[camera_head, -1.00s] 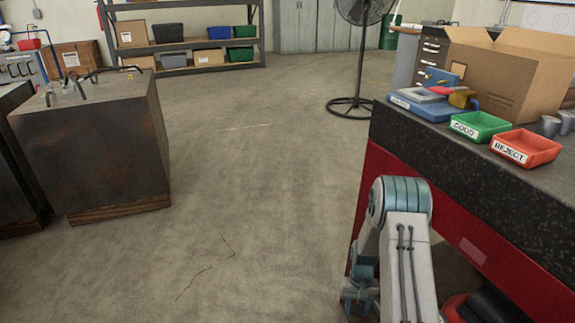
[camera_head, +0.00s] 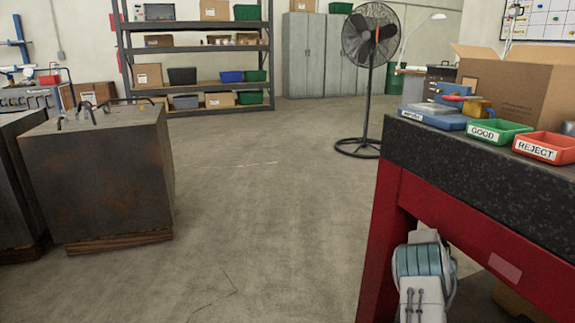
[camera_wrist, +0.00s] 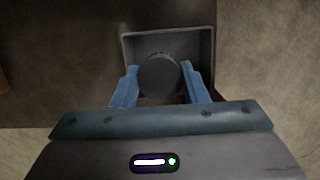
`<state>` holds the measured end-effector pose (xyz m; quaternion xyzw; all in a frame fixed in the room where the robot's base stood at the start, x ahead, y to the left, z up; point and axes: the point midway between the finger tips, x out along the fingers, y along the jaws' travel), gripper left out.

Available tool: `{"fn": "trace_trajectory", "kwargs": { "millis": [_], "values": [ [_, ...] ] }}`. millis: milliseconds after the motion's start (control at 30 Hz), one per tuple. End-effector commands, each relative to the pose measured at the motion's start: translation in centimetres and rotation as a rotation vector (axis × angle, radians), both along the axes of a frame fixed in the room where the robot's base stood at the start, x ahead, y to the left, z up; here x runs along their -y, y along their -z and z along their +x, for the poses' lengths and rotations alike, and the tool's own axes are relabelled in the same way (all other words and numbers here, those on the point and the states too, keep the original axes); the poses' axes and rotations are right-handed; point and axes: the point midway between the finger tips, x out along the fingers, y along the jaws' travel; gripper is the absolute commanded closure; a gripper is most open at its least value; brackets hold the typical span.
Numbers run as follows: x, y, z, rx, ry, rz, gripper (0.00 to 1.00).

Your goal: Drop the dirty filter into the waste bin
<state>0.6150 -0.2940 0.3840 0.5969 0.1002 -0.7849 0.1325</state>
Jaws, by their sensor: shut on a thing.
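My gripper (camera_wrist: 160,69) shows in the wrist view, its two blue fingers on either side of a dark grey round thing, which I take for the dirty filter (camera_wrist: 159,79). The fingers are shut on it. Behind the filter in the wrist view is a square, open grey container (camera_wrist: 211,48), which looks like the waste bin. The filter overlaps its opening in the picture; the height between them cannot be told. The container's inside is dark and partly hidden by the filter. In the head view neither the gripper, the filter nor this container shows.
A red-framed workbench (camera_head: 470,160) stands at right, bearing a green GOOD tray (camera_head: 487,135), a red REJECT tray (camera_head: 536,153) and a cardboard box (camera_head: 520,95). A fan (camera_head: 368,90) stands beyond. Rusty metal blocks (camera_head: 95,185) stand at left. The floor between is clear.

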Motion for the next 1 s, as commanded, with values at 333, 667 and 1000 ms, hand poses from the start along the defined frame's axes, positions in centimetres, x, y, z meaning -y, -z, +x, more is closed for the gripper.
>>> {"fn": "trace_trajectory", "kwargs": {
  "millis": [333,667,1000],
  "values": [
    [0.1,2.7,0.0,-0.001,-0.003,0.002,0.83],
    [0.1,5.9,0.0,0.000,-0.002,0.001,0.83],
    [0.1,5.9,0.0,0.001,-0.002,0.001,0.46]
  ]
}}
